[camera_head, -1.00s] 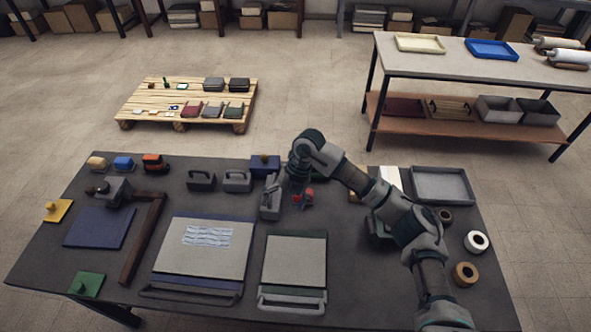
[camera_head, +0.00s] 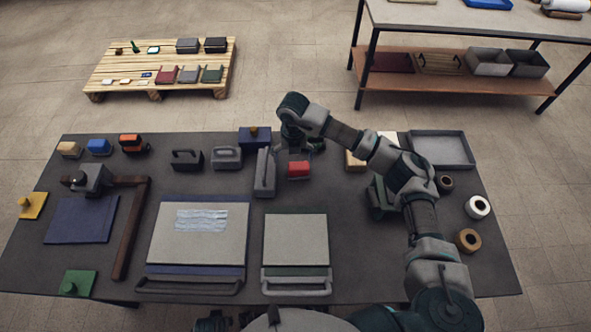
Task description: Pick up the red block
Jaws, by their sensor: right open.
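The red block (camera_head: 299,169) lies on the dark table (camera_head: 220,290) toward the back, right of a grey handled tool. It is now plainly in view. My right gripper (camera_head: 304,148) is just behind the block, open, with its fingers low over the table and partly hidden by the wrist. It holds nothing that I can see. Whether a finger touches the block I cannot tell.
A grey handled tool (camera_head: 264,174) stands close left of the block, and a blue box (camera_head: 255,138) is behind it. A tan block (camera_head: 355,161) and a grey tray (camera_head: 440,149) are to the right. Covered boards (camera_head: 296,240) lie in front.

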